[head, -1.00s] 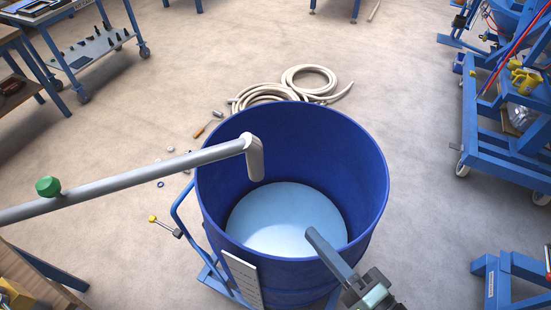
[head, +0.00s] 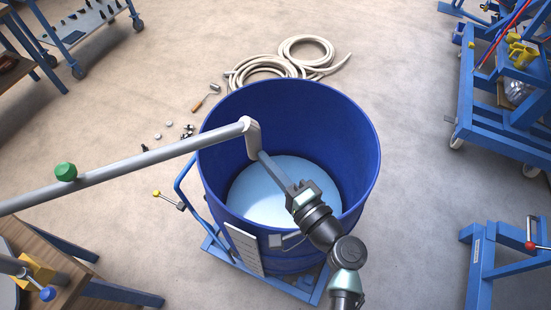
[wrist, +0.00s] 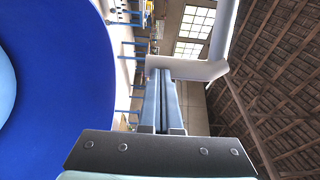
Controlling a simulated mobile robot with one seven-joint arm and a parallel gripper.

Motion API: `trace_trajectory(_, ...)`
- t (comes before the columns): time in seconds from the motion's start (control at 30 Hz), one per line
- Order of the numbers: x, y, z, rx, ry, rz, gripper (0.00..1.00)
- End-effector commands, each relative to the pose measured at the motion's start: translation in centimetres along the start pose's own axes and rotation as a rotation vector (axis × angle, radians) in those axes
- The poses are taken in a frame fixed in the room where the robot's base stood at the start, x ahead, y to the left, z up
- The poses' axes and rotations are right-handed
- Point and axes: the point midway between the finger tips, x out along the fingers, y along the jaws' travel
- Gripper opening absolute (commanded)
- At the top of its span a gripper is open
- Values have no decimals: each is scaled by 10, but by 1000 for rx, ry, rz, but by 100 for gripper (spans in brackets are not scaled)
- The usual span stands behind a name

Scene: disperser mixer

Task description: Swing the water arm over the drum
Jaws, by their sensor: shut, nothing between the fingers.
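The water arm (head: 150,162) is a grey pipe that comes in from the left with a green knob (head: 66,172) on it. Its down-turned spout (head: 252,138) hangs inside the outline of the blue drum (head: 365,165), towards its left side. Pale blue liquid shows at the drum's bottom. My gripper (head: 263,158) reaches over the drum's front rim, its long fingers shut and empty. The fingertips are at the spout's lower end; I cannot tell if they touch. In the wrist view the spout (wrist: 190,68) lies just past the fingertips, and the drum wall (wrist: 80,120) fills the left.
The drum stands on a blue wheeled frame (head: 213,247). A coiled hose (head: 265,68) and a paint roller (head: 205,97) lie on the floor behind it. Blue metal frames (head: 480,130) stand at the right. A wooden bench (head: 40,260) is at the lower left.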

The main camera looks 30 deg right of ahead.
Motion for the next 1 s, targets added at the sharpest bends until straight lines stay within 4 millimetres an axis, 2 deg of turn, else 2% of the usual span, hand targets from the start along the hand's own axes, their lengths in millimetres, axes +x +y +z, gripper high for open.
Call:
trace_trajectory(0.33, 5, 2, -1, 0, -1, -1, 0)
trace_trajectory(0.7, 71, 4, -18, -1, -1, -1, 0)
trace_trajectory(0.83, 83, 2, -20, 1, -1, 0, 0)
trace_trajectory(1.0, 86, 0, -21, 1, 0, 0, 0)
